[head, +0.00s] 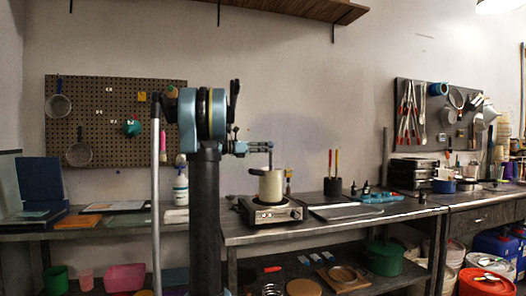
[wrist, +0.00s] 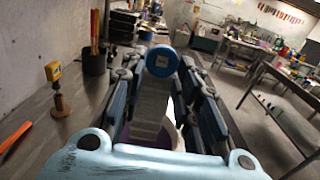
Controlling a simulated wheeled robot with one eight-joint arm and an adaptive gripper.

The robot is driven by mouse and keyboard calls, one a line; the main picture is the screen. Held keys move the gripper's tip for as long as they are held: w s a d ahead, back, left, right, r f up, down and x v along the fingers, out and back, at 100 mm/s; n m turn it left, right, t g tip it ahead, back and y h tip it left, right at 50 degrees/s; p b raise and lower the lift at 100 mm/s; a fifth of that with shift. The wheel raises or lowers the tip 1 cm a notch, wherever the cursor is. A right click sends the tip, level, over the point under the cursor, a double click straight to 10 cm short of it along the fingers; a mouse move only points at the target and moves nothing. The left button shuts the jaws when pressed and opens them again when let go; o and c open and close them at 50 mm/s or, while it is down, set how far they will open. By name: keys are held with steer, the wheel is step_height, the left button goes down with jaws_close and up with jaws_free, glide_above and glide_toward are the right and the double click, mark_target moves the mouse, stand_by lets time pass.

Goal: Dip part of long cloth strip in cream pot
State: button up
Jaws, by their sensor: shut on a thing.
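The cream pot (head: 272,187) stands upright on a hot plate, with a dark handle toward the left. My gripper (head: 268,148) is above the pot and shut on a pale grey strip, which looks like the long cloth strip (wrist: 150,104). In the wrist view, my gripper (wrist: 164,64) has the strip between its dark fingers, with a round blue piece at the top. The strip hangs down toward the pot, whose pale rim and purplish inside (wrist: 166,138) show partly between the fingers. The strip's lower end is hidden, so I cannot tell how deep it reaches.
The hot plate (head: 270,213) sits near the left end of the bench (head: 310,232). A dark tray (head: 345,211) and a cup of tools (head: 332,186) are to its right. In the wrist view, a small yellow-topped stamp-like object (wrist: 55,88) stands on the bench.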

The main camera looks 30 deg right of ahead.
steer(key=shift+w+d, duration=0.3)
steer(key=shift+d, duration=0.25)
step_height(320, 180, up, 7)
steer(key=shift+r, duration=0.2)
stand_by(0.5)
stand_by(3.0)
step_height(320, 180, up, 4)
steer(key=a, duration=0.1)
step_height(320, 180, down, 11)
steer(key=shift+s+a+f, duration=0.15)
steer(key=shift+a, duration=0.05)
stand_by(1.2)
steer(key=shift+d, duration=0.1)
steer(key=shift+w+d, duration=0.25)
steer(key=shift+d, duration=0.05)
steer(key=shift+s+a, duration=0.1)
steer(key=shift+a, duration=0.05)
